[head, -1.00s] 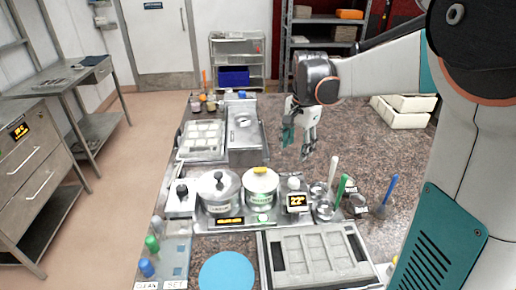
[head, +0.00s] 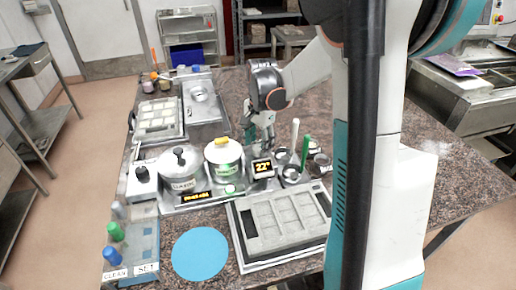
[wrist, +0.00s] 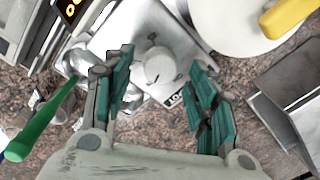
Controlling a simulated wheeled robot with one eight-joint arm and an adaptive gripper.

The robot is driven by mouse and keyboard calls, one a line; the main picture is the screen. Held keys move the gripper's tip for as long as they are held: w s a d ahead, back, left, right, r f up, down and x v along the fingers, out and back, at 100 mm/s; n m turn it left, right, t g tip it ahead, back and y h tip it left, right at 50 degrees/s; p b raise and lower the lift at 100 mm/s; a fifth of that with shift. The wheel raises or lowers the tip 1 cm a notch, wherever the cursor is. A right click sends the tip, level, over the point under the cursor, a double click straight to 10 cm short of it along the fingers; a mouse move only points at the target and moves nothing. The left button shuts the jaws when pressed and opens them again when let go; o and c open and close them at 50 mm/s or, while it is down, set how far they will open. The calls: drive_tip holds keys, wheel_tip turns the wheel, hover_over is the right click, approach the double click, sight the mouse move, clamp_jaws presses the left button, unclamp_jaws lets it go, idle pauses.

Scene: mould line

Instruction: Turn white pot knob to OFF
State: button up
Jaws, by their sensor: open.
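The white knob (wrist: 160,66) sits on a metal plate in the wrist view, with a small dark mark at its lower right rim. A partly covered label (wrist: 174,99) lies beside it. My gripper (wrist: 163,95) is open, with teal fingers either side of the knob in the picture; contact cannot be told. In the head view my gripper (head: 260,132) is behind the 22° display (head: 262,168), and the knob is not clearly visible. The white pot (head: 224,160) with a yellow lid handle stands left of the display; its lid (wrist: 235,22) fills the wrist view's upper right.
A steel pot (head: 180,168) and a black knob (head: 142,174) stand left. A green-handled tool (head: 305,151) and a white-handled one (head: 294,134) stand right of the display. A grey mould tray (head: 280,222) and blue disc (head: 200,253) lie in front.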

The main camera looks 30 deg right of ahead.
drive_tip(key=shift+f, duration=0.75)
drive_tip(key=shift+c, duration=0.4)
drive_tip(key=c, duration=1)
drive_tip(key=shift+o, duration=0.2)
drive_tip(key=shift+n, duration=0.5)
drive_tip(key=n, duration=0.5)
drive_tip(key=shift+w+n, duration=0.1)
drive_tip(key=shift+n, duration=0.3)
drive_tip(key=n, duration=0.3)
drive_tip(key=shift+p, duration=0.3)
drive_tip(key=shift+n+g, duration=0.3)
drive_tip(key=shift+n, duration=1.7)
